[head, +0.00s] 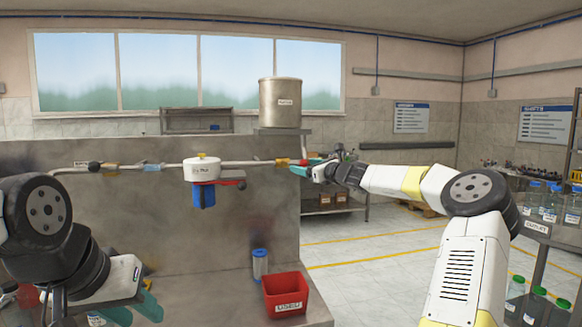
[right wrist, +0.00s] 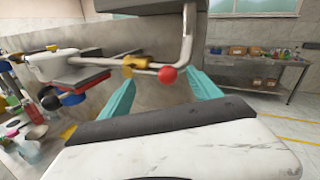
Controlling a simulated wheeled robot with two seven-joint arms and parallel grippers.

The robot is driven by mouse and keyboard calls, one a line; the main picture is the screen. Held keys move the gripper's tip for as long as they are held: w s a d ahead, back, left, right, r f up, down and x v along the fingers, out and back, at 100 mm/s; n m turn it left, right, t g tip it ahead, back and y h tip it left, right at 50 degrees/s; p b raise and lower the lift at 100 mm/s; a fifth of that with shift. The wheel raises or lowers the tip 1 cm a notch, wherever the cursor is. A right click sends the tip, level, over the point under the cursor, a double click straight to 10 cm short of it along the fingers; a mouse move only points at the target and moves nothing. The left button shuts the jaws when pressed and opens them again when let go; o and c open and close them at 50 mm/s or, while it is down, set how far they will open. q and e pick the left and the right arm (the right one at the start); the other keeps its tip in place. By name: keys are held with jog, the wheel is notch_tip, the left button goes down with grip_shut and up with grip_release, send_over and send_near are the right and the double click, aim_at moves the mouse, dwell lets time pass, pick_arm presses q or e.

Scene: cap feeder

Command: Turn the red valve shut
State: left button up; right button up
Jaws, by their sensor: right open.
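A valve with a yellow body (head: 282,162) sits on the pipe near the right end of the grey panel, and a red knob (head: 303,162) shows beside it. In the right wrist view the round red knob (right wrist: 167,74) stands out just right of the yellow body (right wrist: 135,64). My right gripper (head: 303,171) is at the knob. Its teal fingers (right wrist: 163,98) are spread, with the knob between them in the picture; contact cannot be told. My left gripper (head: 135,311) is low at the left, its teal fingers apart and empty.
A white filter head (head: 202,168) with a blue bowl (head: 203,195) hangs on the pipe, left of the valve. Shelves with bottles (head: 550,205) are at the right.

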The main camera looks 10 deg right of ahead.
jog(key=shift+w+a, duration=0.35)
jog(key=shift+w, duration=0.3)
jog(key=shift+s, duration=0.1)
grip_shut()
